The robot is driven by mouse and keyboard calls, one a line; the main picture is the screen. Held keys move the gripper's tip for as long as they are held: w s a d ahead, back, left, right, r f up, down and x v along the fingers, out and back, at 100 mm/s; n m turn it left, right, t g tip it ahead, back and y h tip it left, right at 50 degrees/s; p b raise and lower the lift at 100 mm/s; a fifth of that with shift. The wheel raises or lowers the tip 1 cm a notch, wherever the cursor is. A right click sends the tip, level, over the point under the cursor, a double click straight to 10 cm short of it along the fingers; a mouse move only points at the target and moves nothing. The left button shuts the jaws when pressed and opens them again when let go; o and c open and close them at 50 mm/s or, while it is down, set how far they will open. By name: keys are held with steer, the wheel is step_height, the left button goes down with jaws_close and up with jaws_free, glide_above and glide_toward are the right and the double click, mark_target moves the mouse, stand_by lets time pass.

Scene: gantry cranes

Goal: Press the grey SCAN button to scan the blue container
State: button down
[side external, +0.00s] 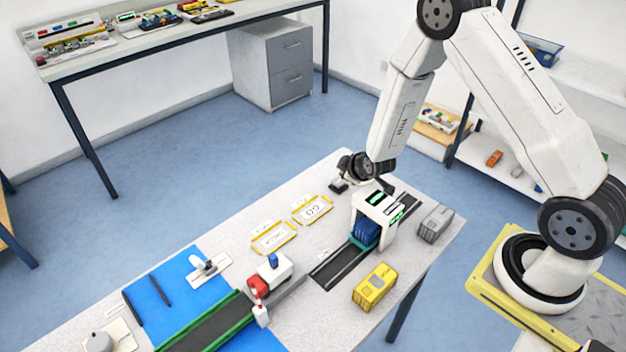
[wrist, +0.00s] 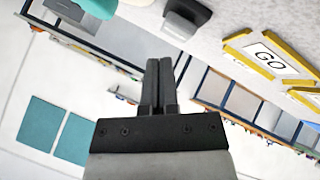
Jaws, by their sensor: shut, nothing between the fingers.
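My gripper shows in the wrist view (wrist: 160,64) with its two dark fingers shut together and nothing between them. A grey block with a dark part (wrist: 187,18), which may be the SCAN button, lies beyond the fingertips near the table edge; no label is readable. In the side view my wrist is over the table's far edge by the scanner, and the fingertips are hard to make out. The blue container (side external: 364,232) sits inside the white scanner arch (side external: 377,205), which has green displays. I see no contact between fingers and button.
A grey container (side external: 436,222) stands right of the arch and a yellow container (side external: 374,287) in front. Yellow-framed plates lie left of the arch, including the GO plate (wrist: 272,56). A dark track (side external: 334,268) runs into the arch.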

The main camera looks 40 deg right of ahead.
steer(key=shift+w+r, duration=0.1)
steer(key=shift+r, duration=1.2)
steer(key=s+a+r+m+g+y, duration=0.1)
steer(key=s+a+r+g, duration=0.1)
steer(key=s, duration=0.4)
steer(key=s+a+r+m+g+y, duration=0.1)
steer(key=s+a+r+m+g, duration=0.1)
steer(key=s+a+r, duration=0.2)
steer(key=s+a+r+m+g, duration=0.2)
steer(key=s+a+r, duration=0.1)
steer(key=s+r, duration=0.4)
steer(key=shift+s+y, duration=0.4)
steer(key=shift+s, duration=0.55)
steer(key=shift+a, duration=0.1)
